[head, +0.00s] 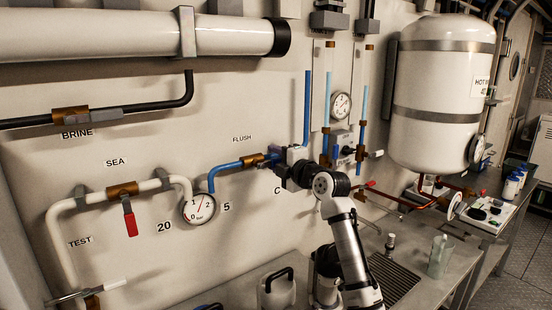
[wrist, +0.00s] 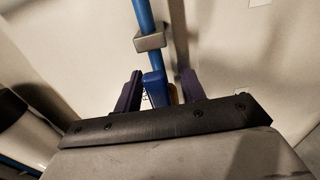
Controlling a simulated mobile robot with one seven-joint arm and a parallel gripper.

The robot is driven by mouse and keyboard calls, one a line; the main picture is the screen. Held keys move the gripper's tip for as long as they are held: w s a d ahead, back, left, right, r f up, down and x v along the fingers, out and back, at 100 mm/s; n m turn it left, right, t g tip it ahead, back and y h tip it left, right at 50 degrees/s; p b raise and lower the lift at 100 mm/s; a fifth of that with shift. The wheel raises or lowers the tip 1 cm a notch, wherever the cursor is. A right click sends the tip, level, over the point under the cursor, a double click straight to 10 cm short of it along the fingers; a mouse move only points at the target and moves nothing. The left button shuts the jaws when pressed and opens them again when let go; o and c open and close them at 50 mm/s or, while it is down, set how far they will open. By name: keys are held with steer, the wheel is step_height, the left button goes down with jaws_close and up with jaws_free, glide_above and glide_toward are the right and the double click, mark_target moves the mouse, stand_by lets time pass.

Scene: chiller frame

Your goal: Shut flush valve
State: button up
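The flush valve is a brass body (head: 253,159) on the blue pipe under the FLUSH label. In the head view my gripper (head: 272,157) is at the right end of this valve and hides part of it, including its handle. In the wrist view the two dark fingers of my gripper (wrist: 160,90) stand apart. A blue lever-like part (wrist: 154,87) shows between them, nearer the left finger, with a bit of brass (wrist: 173,94) beside it. I see no clear grip on the blue part; whether a finger touches it I cannot tell.
A blue pipe (wrist: 146,18) with a grey clamp (wrist: 150,41) runs just beyond the fingers. A gauge (head: 199,208) and a red-handled valve (head: 130,217) are at left. Vertical blue pipes (head: 307,105) and a white tank (head: 438,90) are at right. A jug (head: 277,291) stands below.

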jaws_close()
